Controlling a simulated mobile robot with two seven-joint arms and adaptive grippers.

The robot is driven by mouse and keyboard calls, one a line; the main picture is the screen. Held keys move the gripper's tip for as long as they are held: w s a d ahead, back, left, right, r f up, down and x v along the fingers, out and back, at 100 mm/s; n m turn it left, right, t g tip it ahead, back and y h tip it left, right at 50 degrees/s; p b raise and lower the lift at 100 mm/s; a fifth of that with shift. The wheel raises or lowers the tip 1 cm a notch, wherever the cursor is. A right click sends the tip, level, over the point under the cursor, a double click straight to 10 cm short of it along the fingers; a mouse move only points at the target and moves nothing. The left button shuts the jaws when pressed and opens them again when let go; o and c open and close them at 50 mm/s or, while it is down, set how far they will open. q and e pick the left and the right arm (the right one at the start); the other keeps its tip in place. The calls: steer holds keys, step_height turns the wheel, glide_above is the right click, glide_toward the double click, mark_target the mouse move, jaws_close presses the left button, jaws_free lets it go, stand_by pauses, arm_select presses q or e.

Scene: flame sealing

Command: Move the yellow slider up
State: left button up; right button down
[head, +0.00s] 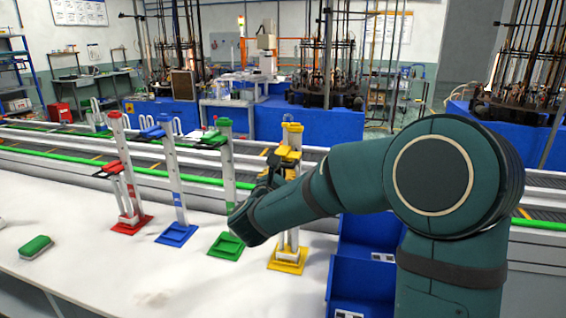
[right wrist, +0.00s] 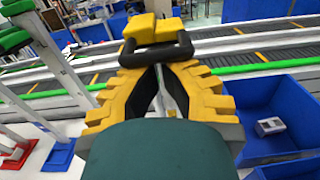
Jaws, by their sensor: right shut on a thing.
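The yellow slider (head: 287,154) is on a pale upright post with a yellow top cap (head: 292,127) and a yellow base (head: 287,262). The slider sits high on the post, a little below the cap. My right gripper (head: 272,172) is at the slider, shut on it, coming from the right. In the right wrist view the right gripper's fingers (right wrist: 155,62) close together, with a yellow block (right wrist: 153,28) just beyond them. My forearm hides part of the post. My left gripper is not in view.
Red (head: 112,165), blue (head: 152,132) and green (head: 212,138) sliders are on posts to the left; the red one sits lower. A green block (head: 36,246) lies on the white table (head: 130,285). A blue bin (head: 350,285) is at the right. A conveyor runs behind.

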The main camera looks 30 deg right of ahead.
steer(key=shift+r, duration=1.2)
steer(key=shift+f, duration=0.25)
steer(key=shift+f, duration=0.65)
steer(key=v, duration=1)
